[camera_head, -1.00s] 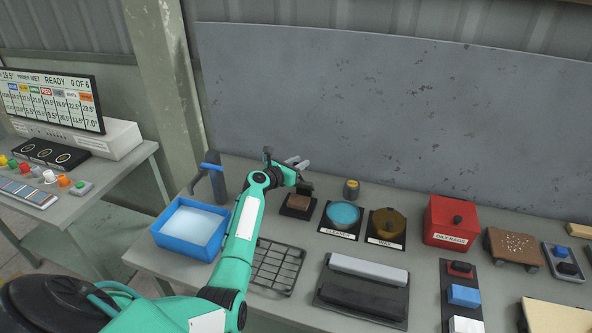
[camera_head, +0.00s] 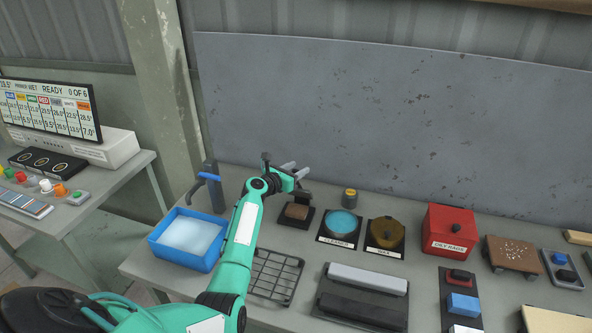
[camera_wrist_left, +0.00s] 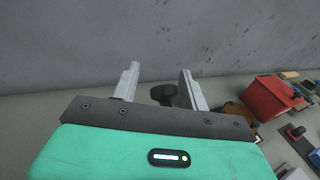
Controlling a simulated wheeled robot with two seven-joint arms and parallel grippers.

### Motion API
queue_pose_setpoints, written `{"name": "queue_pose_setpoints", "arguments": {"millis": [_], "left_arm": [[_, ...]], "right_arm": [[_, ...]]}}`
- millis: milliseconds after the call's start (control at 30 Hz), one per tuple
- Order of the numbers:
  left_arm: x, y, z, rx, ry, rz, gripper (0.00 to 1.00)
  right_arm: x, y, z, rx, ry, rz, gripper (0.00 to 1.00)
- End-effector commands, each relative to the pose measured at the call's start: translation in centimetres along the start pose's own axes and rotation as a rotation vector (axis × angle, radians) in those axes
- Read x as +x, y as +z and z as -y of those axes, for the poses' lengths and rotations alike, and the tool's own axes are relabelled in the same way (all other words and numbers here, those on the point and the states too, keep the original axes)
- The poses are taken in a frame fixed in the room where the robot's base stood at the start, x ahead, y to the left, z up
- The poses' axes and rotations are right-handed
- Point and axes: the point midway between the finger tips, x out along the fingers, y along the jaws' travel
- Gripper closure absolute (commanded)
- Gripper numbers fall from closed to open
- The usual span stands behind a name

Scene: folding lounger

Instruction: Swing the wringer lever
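The lever is not in the wrist view. My right gripper is not in view.
A wire rack (camera_head: 274,278) and a grey bar (camera_head: 367,279) lie in front. A grey panel (camera_head: 390,110) stands behind.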

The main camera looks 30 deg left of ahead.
Motion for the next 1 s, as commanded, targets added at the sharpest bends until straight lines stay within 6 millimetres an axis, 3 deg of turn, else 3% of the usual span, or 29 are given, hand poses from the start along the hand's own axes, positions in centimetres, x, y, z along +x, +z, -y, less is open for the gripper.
{"name": "queue_pose_setpoints", "arguments": {"millis": [533,667,1000], "left_arm": [[-0.7,-0.2,0.1,-0.001,-0.003,-0.002,0.55],[-2.2,-0.3,0.1,-0.001,-0.002,-0.002,0.55],[-8.2,-0.3,0.1,0.0,-0.001,-0.001,0.55]], "right_arm": [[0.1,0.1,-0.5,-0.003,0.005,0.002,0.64],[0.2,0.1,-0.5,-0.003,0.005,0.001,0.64],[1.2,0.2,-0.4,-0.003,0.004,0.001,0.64]]}}
